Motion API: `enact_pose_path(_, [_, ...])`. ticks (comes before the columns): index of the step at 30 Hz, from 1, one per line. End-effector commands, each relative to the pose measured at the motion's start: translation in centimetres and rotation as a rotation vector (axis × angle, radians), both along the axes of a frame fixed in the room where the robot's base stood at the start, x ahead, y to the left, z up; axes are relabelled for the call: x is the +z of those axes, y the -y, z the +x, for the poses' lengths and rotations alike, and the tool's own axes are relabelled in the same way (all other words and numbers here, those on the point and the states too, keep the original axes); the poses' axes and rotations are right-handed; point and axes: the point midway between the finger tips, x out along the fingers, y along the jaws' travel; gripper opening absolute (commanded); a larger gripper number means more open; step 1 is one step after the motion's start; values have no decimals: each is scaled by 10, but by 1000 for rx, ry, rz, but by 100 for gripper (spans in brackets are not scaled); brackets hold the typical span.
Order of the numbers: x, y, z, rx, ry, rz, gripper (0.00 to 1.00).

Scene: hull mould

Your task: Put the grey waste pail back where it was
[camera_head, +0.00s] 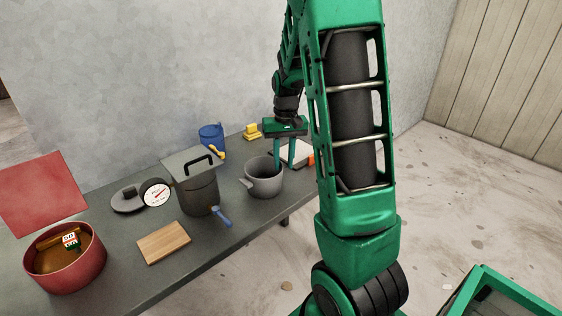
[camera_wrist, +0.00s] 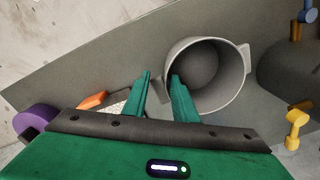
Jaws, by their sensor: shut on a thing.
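The grey waste pail (camera_head: 265,188) stands upright near the right end of the dark table in the head view, with its open top showing. It also shows in the wrist view (camera_wrist: 228,78), and it looks empty inside. My gripper (camera_head: 284,162) comes down at the pail's right side. The exact contact is partly hidden by the fingers. Whether the pail's base touches the table is hard to tell.
A grey lidded pot (camera_head: 197,190) with a blue tap stands left of the pail. Behind are a blue container (camera_head: 211,136) and a yellow block (camera_head: 252,132). A wooden board (camera_head: 163,243) and red pot (camera_head: 68,264) lie farther left. An orange item (camera_wrist: 93,99) is near my gripper.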

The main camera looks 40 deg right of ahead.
Motion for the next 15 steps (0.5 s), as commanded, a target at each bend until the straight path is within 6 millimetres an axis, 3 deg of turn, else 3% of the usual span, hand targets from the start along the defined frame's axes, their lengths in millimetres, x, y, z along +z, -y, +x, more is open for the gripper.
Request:
enact_pose_path(1, [-1,0,0,0,-1,0,28])
enact_pose_path(3, [-1,0,0,0,-1,0,44])
enact_pose_path(15, [5,0,0,0,1,0,44])
